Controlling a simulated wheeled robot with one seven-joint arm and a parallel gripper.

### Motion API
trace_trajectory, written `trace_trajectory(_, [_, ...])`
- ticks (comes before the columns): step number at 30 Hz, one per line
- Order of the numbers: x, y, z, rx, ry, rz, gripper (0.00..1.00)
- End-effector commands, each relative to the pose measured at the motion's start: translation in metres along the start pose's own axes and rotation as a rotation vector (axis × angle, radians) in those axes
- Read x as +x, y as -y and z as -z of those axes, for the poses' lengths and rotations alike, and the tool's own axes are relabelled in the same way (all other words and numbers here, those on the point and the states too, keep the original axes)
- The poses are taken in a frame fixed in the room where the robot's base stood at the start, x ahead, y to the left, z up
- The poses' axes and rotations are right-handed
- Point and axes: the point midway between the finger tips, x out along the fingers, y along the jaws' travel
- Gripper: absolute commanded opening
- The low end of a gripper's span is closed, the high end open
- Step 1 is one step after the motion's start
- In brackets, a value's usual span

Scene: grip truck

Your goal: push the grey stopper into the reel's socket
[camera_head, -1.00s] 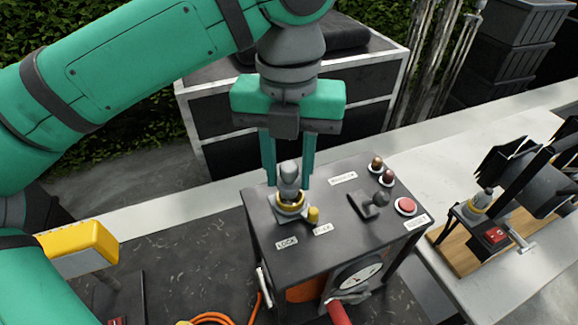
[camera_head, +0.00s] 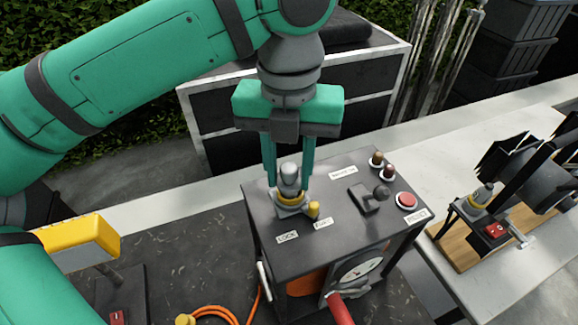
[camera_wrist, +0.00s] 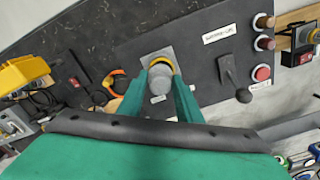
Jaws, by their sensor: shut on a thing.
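The grey stopper (camera_head: 289,174) is upright between the two teal fingers of my gripper (camera_head: 290,186), which is shut on it. It stands in the yellow ring of a socket (camera_head: 291,206) on a square plate, on top of a dark control box. Its lower end is hidden by the ring, so its depth cannot be told. In the wrist view the stopper (camera_wrist: 159,86) is between the fingers, in line with the yellow ring (camera_wrist: 160,62). A yellow knob (camera_head: 313,209) sits beside the ring, near the LOCK label.
The box top (camera_head: 325,225) also carries a black lever (camera_head: 372,197), a red button (camera_head: 406,201) and two small knobs. A lamp-like device (camera_head: 530,170) with a similar ringed socket stands at the right. An orange cable (camera_head: 215,315) lies at the front. A yellow-headed tool (camera_head: 80,243) is at the left.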

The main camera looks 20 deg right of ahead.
Motion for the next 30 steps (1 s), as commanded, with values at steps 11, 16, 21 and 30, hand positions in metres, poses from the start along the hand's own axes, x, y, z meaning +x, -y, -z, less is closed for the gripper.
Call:
trace_trajectory(11, [0.006,0.001,0.0,0.002,-0.002,-0.001,0.09])
trace_trajectory(16, [0.009,0.0,0.0,0.001,-0.003,-0.001,0.09])
trace_trajectory(21, [0.011,0.0,0.001,0.001,-0.003,-0.002,0.09])
trace_trajectory(30, [0.014,-0.001,0.0,0.0,-0.002,-0.001,0.53])
